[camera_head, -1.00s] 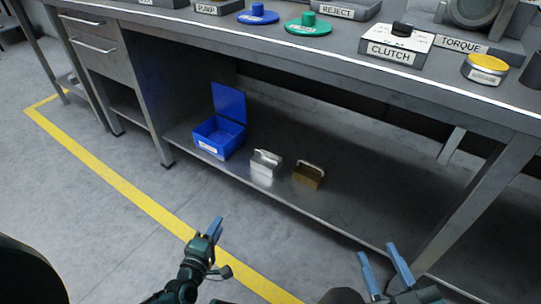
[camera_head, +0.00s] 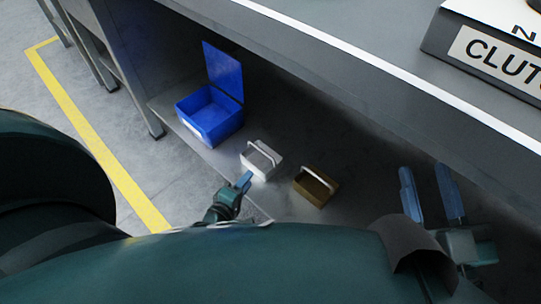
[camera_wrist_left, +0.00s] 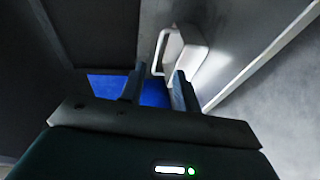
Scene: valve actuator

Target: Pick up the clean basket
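The pale, clean-looking basket (camera_head: 257,164) with a raised handle stands on the lower shelf (camera_head: 285,208), between a blue box and a brown basket. My left gripper (camera_head: 244,179) is at its near edge in the head view. In the left wrist view, the two fingers (camera_wrist_left: 157,86) are apart, and the pale basket (camera_wrist_left: 189,58) with its handle lies just beyond them. Nothing is clearly held. Whether a finger touches the basket cannot be told. My right gripper (camera_head: 431,192) is open and empty to the right, under the tabletop.
The brown basket (camera_head: 313,190) stands just right of the pale one. The blue box (camera_head: 209,122) with its lid raised is to the left. The tabletop edge (camera_head: 390,85) overhangs the shelf. The shelf's rear is dark.

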